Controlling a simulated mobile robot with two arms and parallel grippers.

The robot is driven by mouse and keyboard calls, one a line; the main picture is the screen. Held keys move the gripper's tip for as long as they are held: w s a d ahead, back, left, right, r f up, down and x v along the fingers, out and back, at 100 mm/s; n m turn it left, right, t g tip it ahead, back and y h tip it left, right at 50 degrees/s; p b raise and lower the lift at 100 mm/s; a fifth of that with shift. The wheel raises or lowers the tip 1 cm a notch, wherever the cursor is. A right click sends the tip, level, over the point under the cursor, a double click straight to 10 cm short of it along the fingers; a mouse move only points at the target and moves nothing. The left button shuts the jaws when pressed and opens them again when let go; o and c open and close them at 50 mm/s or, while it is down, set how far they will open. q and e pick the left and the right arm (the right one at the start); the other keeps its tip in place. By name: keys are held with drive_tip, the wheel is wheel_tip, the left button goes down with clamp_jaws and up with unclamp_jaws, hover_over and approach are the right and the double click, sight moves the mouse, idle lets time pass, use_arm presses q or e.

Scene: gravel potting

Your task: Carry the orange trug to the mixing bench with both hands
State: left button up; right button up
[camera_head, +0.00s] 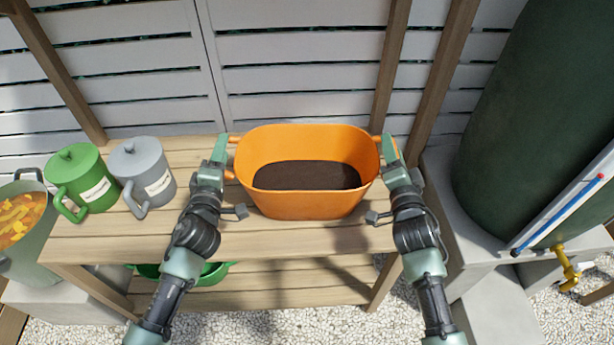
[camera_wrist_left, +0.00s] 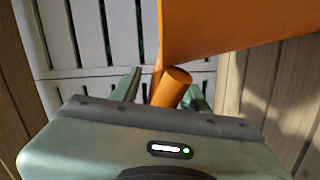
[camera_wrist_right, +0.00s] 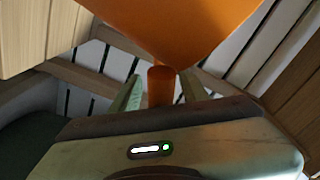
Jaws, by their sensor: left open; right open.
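The orange trug (camera_head: 300,204) stands upright on the slatted wooden bench, with dark soil (camera_head: 305,176) inside. My left gripper (camera_head: 222,150) is at its left side, and my right gripper (camera_head: 388,150) is at its right side. In the left wrist view, the trug's orange handle (camera_wrist_left: 171,87) lies between the open fingers (camera_wrist_left: 160,88). In the right wrist view, the other orange handle (camera_wrist_right: 161,84) stands between the open fingers (camera_wrist_right: 161,92). Both grippers are open around the handles. I cannot tell whether the fingers touch them.
A green lidded can (camera_head: 82,178) and a grey one (camera_head: 144,172) stand left on the bench (camera_head: 110,246). A pail of orange scraps (camera_head: 30,230) is at far left. A green basin (camera_head: 212,273) is on the lower shelf. A dark green tank (camera_head: 530,130) with a brass tap (camera_head: 566,262) stands right.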

use_arm(q)
drive_tip(key=shift+w, duration=0.2)
use_arm(e)
drive_tip(key=shift+w, duration=0.15)
use_arm(q)
clamp_jaws()
use_arm(e)
clamp_jaws()
idle(0.9)
